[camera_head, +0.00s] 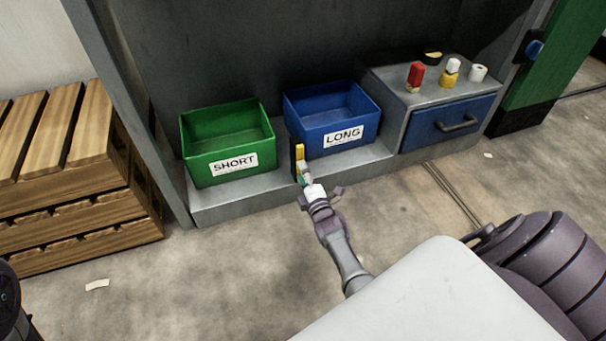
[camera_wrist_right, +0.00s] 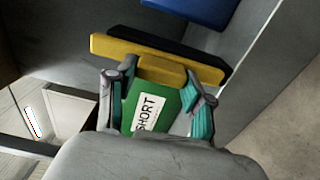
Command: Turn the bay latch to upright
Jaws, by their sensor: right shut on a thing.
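In the right wrist view the yellow bar (camera_wrist_right: 125,50) runs across the picture, with a yellow part between my fingers. The exact finger contact is hard to see. My left gripper is not in view.
A green bin (camera_head: 199,145) marked SHORT stands left of the latch, and a blue bin (camera_head: 308,112) marked LONG behind and right. A grey cabinet with a blue drawer (camera_head: 425,128) stands farther right. Wooden crates (camera_head: 75,190) are at the left. The floor in front is mostly clear.

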